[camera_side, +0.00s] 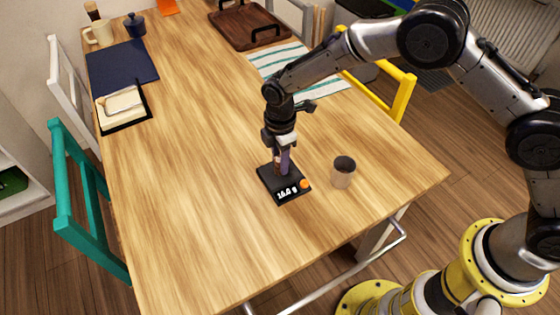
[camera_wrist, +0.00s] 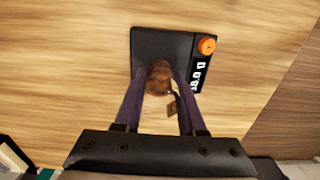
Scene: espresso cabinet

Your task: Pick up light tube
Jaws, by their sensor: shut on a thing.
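The light tube shows in the wrist view as a rounded brown thing (camera_wrist: 160,76) with a small tag hanging at its right side. It is between the two purple fingers of my gripper (camera_wrist: 160,90), which is shut on it. In the side view my gripper (camera_side: 281,166) points straight down over a black scale (camera_side: 268,188), and the tube is mostly hidden by the fingers. The scale also shows in the wrist view (camera_wrist: 150,42), with lit digits in grams and an orange knob. I cannot tell whether the tube touches the scale.
A small cup (camera_side: 342,174) with a dark inside stands right of the scale. A striped cloth (camera_side: 330,85), a dark wooden tray (camera_side: 235,28), a navy mat (camera_side: 120,65) and a box-like item (camera_side: 122,104) lie farther back. The table's left and front areas are clear.

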